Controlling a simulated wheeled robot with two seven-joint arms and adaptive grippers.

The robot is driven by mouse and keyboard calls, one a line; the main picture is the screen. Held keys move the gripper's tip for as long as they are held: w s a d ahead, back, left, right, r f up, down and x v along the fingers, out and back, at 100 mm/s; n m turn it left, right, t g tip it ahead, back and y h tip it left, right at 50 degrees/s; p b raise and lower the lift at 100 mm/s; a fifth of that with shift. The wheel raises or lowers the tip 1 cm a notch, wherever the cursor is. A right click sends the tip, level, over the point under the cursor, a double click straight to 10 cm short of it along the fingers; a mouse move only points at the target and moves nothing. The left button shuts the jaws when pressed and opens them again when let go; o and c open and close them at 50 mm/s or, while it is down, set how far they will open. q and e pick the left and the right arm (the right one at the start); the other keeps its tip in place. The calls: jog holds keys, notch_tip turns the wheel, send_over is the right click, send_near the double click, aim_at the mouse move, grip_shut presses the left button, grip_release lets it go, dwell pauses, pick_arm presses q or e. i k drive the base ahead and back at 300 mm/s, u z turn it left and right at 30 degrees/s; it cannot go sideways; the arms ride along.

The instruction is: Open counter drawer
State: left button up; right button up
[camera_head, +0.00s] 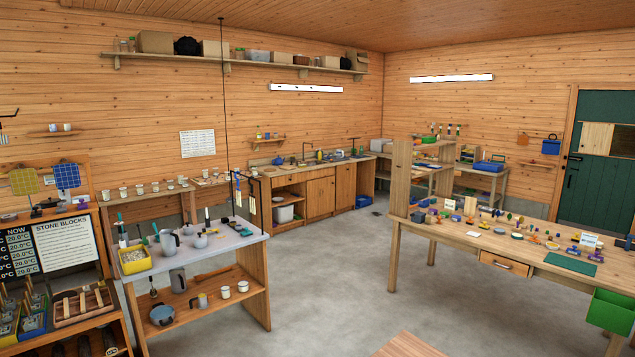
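The wooden counter (322,197) stands along the back wall, with a sink and tap on top and wooden fronts below. Its fronts look closed; at this distance I cannot tell which of them is a drawer. A shallow drawer (505,263) with a dark handle sits under the top of the workbench (440,244) on the right; it looks shut. Neither of my grippers is in view.
A grey-topped table (240,240) with pots and jugs stands at left centre. A green bin (610,311) hangs at the workbench's right end. A wooden surface (407,346) shows at the bottom edge. Grey floor (335,270) lies free between the table and workbench, towards the counter.

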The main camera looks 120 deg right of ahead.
aim_at(280, 181)
jog(key=z, duration=2.95)
jog(key=i, duration=3.75)
jog(key=z, duration=2)
jog(key=i, duration=0.45)
jog(key=z, duration=0.05)
